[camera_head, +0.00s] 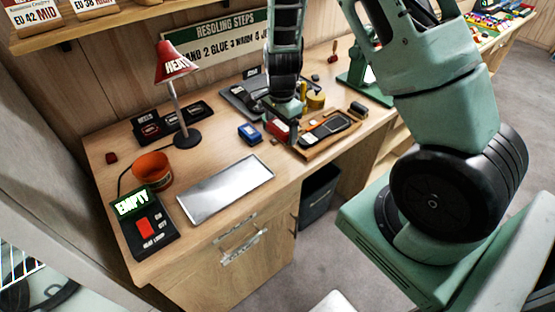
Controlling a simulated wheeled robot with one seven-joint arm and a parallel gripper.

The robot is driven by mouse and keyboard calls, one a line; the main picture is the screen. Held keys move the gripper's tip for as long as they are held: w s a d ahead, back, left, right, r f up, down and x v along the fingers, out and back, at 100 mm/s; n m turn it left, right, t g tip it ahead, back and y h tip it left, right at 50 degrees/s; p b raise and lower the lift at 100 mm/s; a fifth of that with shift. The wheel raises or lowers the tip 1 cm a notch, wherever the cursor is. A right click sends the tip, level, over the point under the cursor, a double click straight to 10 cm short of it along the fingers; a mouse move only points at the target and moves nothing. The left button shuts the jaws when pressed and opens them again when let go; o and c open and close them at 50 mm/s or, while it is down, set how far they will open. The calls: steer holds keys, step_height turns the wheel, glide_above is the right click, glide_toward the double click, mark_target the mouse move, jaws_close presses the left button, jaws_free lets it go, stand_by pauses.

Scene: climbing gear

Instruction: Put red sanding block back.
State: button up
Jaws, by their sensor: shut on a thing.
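The red sanding block (278,128) is small in the camera_head view, at the right-middle of the workbench. It is at my gripper (291,128), which points down and is shut on it. Part of the block is hidden by the fingers. It is beside the left end of a wooden tray (323,151) that holds dark items. I cannot tell whether the block touches the tray or the bench.
A blue block (249,133) lies left of my gripper. A yellow round thing (316,101) stands behind it. A grey metal plate (226,189), red heat lamp (176,64), orange bowl (152,170) and switch box (147,226) occupy the left. A bin (318,194) stands below.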

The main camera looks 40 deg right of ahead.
mark_target(281, 161)
step_height(281, 161, down, 10)
steer(key=p, duration=0.3)
steer(key=shift+r, duration=0.25)
steer(key=shift+f+b, duration=0.55)
steer(key=shift+f, duration=0.15)
steer(key=shift+s, duration=0.1)
